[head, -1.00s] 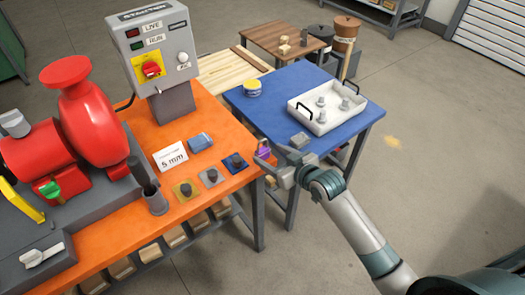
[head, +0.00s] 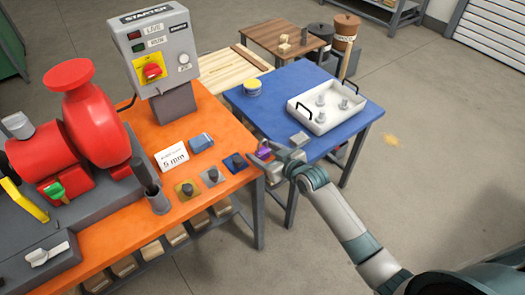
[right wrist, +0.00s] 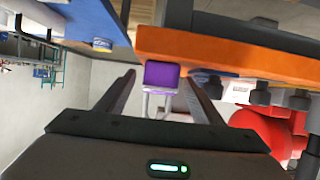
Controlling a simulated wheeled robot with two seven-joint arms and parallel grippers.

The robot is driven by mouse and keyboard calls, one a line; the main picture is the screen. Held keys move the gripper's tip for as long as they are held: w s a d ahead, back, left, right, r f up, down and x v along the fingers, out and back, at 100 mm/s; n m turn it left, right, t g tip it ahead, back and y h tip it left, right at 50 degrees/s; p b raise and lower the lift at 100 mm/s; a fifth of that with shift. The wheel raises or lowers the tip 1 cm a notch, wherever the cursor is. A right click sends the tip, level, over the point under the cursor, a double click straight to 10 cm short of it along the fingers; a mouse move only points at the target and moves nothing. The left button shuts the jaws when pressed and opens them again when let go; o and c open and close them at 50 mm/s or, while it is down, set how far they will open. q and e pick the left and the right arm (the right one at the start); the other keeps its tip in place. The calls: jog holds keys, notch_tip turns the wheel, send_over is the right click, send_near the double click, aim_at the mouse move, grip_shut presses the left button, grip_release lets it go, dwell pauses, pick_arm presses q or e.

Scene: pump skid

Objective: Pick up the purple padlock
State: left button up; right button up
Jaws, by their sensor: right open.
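The purple padlock (head: 263,153) sits at the right edge of the orange bench top, near the blue table. In the right wrist view the padlock (right wrist: 162,76) shows a purple body and a pale metal shackle, and it lies between the two fingers. My right gripper (head: 268,164) is open around the padlock; the wrist view shows the gripper (right wrist: 160,85) with a gap between each finger and the padlock. Part of the padlock is hidden behind the gripper in the head view. My left gripper is in neither view.
The orange bench (head: 221,140) carries a red pump (head: 90,120), a grey starter box (head: 155,50), a sign (head: 172,157) and several small coloured blocks.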

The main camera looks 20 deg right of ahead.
jog(key=shift+w+f, duration=0.1)
jog(key=shift+w, duration=0.05)
dwell(0.3)
jog(key=c, duration=1.2)
